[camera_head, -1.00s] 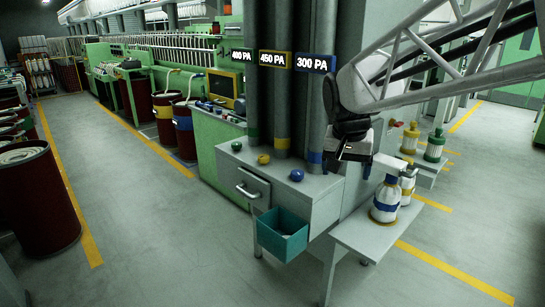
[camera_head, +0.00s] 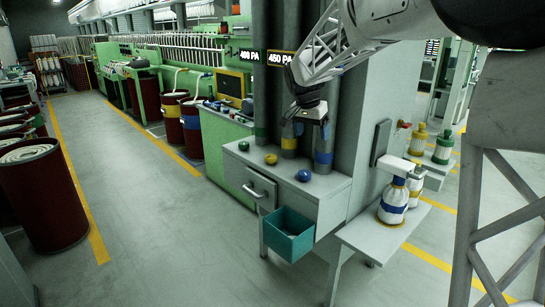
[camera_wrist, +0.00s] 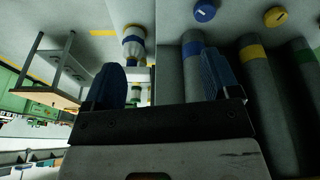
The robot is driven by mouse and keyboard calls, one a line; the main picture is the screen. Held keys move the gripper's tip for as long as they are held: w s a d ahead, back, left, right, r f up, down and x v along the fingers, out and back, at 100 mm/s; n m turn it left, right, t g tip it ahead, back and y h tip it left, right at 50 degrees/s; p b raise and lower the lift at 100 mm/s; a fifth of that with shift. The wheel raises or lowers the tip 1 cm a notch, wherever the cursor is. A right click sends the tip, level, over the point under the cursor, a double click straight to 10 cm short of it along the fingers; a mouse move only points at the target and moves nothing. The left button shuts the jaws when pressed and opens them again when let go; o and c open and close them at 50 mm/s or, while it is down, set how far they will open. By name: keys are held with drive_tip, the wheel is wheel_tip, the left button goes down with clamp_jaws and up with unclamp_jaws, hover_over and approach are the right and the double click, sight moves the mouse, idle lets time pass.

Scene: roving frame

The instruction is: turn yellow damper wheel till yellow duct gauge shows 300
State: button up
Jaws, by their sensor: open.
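The yellow damper wheel (camera_head: 271,159) is a small knob on the grey cabinet top, between a green wheel (camera_head: 243,146) and a blue wheel (camera_head: 303,175). The yellow-edged duct gauge (camera_head: 280,58) reads 450 PA; its right edge is close to my arm. My gripper (camera_head: 312,128) is open and empty, in front of the ducts and above the wheels, apart from them. In the wrist view, my gripper (camera_wrist: 160,80) has its two blue fingers spread. The yellow wheel (camera_wrist: 276,16) and blue wheel (camera_wrist: 204,10) lie at that view's upper right.
Ducts with a yellow band (camera_head: 289,144) and a blue band (camera_head: 323,158) rise behind the wheels. A side shelf (camera_head: 377,238) holds a blue-banded bottle (camera_head: 393,200). The left aisle floor is free.

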drive_tip(key=w+a+f+m+h, duration=0.1)
drive_tip(key=w+a+f, duration=0.25)
drive_tip(key=w, duration=0.55)
drive_tip(key=w+a+f+m, duration=0.1)
drive_tip(key=w+a+f, duration=0.2)
drive_tip(key=w+a, duration=0.35)
drive_tip(key=m, duration=0.3)
approach(271, 156)
drive_tip(key=shift+w+a+f+h, duration=0.1)
drive_tip(key=shift+w+f+h, duration=0.05)
drive_tip(key=shift+f, duration=0.3)
drive_tip(key=shift+w+f+h, duration=0.15)
drive_tip(key=shift+f, duration=0.35)
drive_tip(key=shift+f, duration=0.1)
drive_tip(key=shift+x, duration=3.8)
drive_tip(key=shift+w, duration=0.1)
drive_tip(key=c, duration=0.9)
